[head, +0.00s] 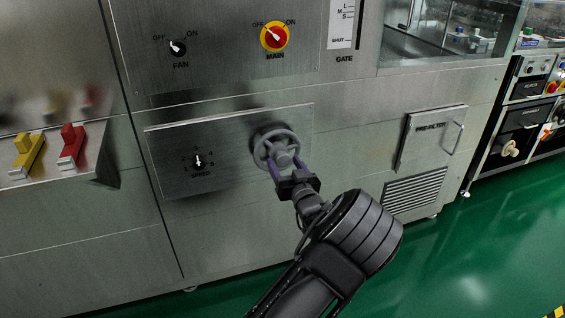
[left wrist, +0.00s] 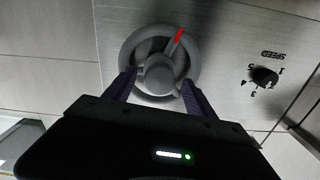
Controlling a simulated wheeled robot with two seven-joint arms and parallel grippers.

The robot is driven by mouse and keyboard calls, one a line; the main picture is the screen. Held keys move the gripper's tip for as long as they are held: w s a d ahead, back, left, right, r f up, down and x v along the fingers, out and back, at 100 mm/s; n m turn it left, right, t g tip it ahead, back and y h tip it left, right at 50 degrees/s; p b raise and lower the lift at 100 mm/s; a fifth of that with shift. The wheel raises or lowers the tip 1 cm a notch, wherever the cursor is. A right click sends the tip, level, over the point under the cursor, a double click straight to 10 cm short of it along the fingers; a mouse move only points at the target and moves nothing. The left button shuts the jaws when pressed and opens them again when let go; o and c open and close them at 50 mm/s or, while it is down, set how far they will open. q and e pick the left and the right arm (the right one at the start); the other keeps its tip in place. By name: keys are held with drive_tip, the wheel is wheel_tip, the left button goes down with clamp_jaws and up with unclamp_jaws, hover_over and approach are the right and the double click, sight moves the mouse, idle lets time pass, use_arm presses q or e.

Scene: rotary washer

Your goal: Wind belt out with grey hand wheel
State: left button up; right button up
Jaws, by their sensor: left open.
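The grey hand wheel (head: 264,142) is mounted on a steel panel on the front of the machine. It also shows in the left wrist view (left wrist: 133,46), with a round hub (left wrist: 159,74) and a red mark (left wrist: 179,36) on one spoke at the upper right. My left gripper (head: 281,165) is at the wheel, with its two purple-grey fingers open. In the left wrist view the fingers (left wrist: 157,90) stand on either side of the hub, overlapping the wheel's lower part. I cannot tell whether they touch it. No belt is visible. My right gripper is not in view.
A speed knob (head: 198,161) is on the same panel, left of the wheel. Above are a fan knob (head: 178,47) and a red and yellow main switch (head: 274,37). Yellow (head: 27,153) and red (head: 71,145) levers stick out at the left. A pre-filter door (head: 431,138) is at the right.

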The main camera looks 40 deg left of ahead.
use_arm(q)
drive_tip(key=shift+x, duration=1.35)
drive_tip(key=shift+s, duration=0.1)
clamp_jaws()
